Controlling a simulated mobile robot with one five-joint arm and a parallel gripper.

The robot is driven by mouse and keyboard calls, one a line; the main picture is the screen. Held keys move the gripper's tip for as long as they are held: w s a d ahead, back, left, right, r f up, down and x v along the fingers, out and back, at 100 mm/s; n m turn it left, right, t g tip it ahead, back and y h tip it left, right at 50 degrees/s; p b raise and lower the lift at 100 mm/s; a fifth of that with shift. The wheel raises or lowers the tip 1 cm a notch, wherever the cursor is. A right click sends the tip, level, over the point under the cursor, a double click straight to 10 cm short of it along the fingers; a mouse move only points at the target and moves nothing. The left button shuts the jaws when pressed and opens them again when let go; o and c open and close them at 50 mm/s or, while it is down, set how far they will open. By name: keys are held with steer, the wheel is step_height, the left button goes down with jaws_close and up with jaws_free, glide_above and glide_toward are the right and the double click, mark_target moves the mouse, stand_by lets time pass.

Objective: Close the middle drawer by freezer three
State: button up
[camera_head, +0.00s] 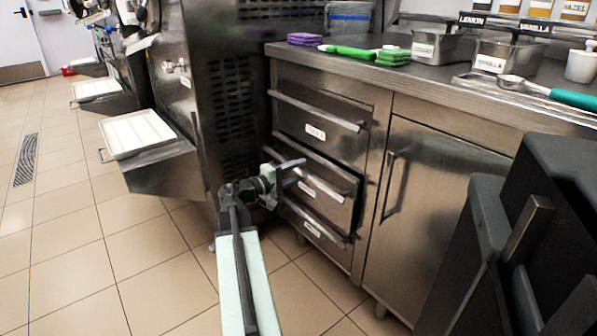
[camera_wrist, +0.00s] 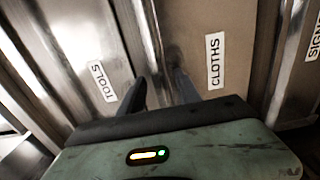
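The middle drawer (camera_head: 338,206) is in the steel cabinet right of the nearest freezer, between a top and a bottom drawer. It stands slightly out, with a dark gap along its top edge. Its label reads CLOTHS in the wrist view (camera_wrist: 215,60). My gripper (camera_head: 297,172) is at the left part of this drawer's front, near its bar handle. In the wrist view, my two dark fingers (camera_wrist: 162,88) are apart and point at the drawer front. I cannot tell whether they touch it.
The top drawer (camera_head: 291,118), labelled TOOLS, looks shut. A cupboard door (camera_head: 430,190) is to the right. The counter (camera_head: 440,85) above holds sponges, a green-handled tool, pans and a scoop. Freezers with white trays (camera_head: 137,133) line the left. Tiled floor (camera_head: 75,260) is clear at left.

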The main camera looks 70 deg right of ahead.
jaws_close()
steer(key=shift+s, duration=0.1)
stand_by(1.2)
